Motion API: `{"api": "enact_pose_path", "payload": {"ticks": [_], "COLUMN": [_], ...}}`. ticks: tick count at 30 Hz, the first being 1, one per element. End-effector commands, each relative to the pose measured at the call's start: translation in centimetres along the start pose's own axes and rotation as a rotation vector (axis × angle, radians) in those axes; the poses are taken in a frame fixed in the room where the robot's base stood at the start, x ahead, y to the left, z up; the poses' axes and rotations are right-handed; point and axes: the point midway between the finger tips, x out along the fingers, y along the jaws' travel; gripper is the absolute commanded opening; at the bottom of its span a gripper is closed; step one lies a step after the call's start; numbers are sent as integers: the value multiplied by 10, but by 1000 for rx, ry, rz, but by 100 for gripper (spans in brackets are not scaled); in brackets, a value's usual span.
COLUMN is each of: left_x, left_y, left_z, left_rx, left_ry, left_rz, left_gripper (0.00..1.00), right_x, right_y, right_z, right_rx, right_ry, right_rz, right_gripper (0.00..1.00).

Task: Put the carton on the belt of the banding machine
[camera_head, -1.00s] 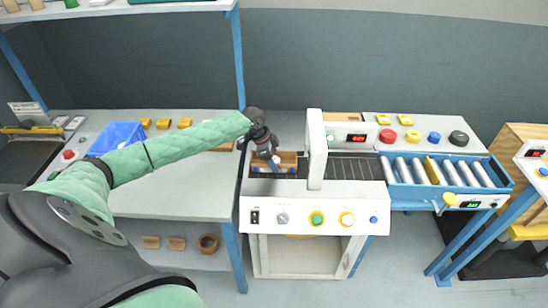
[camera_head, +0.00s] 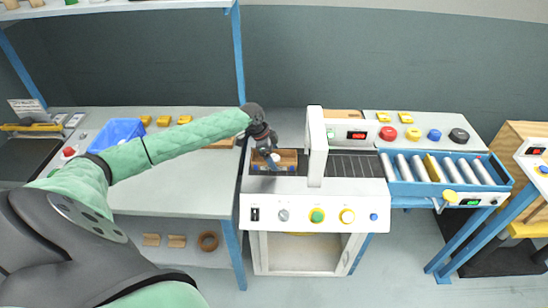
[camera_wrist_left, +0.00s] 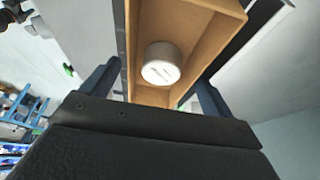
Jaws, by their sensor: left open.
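The carton (camera_head: 289,157) is a small open-topped brown box at the left end of the belt (camera_head: 350,166) of the banding machine (camera_head: 315,207), left of its white arch (camera_head: 316,148). My left gripper (camera_head: 272,162) is over the carton in the head view and partly hides it. In the left wrist view the carton (camera_wrist_left: 208,38) lies between and beyond the two open fingers of the gripper (camera_wrist_left: 155,88). A round, white-topped can (camera_wrist_left: 161,64) stands inside it. Whether a finger touches the carton wall cannot be told. My right gripper is out of view.
A roller conveyor (camera_head: 440,170) joins the belt on the right. Buttons (camera_head: 318,215) line the machine's front. A blue bin (camera_head: 117,132) and yellow blocks (camera_head: 164,121) are on the left bench (camera_head: 190,180). The belt right of the arch is clear.

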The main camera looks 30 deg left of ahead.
Motion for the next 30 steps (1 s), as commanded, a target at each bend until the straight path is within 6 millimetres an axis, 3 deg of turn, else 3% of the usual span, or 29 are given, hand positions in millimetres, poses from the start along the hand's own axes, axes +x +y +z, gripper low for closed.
{"api": "enact_pose_path", "payload": {"ticks": [3,15,21,30], "left_x": [-17,-90,-108,-112], "left_y": [-1,-1,0,0], "left_z": [2,1,1,0], "left_rx": [1,0,-1,-1], "left_ry": [0,0,0,0], "left_rz": [-4,-2,-1,0], "left_gripper": [87,87,87,87], "right_x": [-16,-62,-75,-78], "right_y": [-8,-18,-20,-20], "right_z": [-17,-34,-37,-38], "right_rx": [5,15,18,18], "right_ry": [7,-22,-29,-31], "right_rz": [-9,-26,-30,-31], "right_gripper": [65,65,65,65]}}
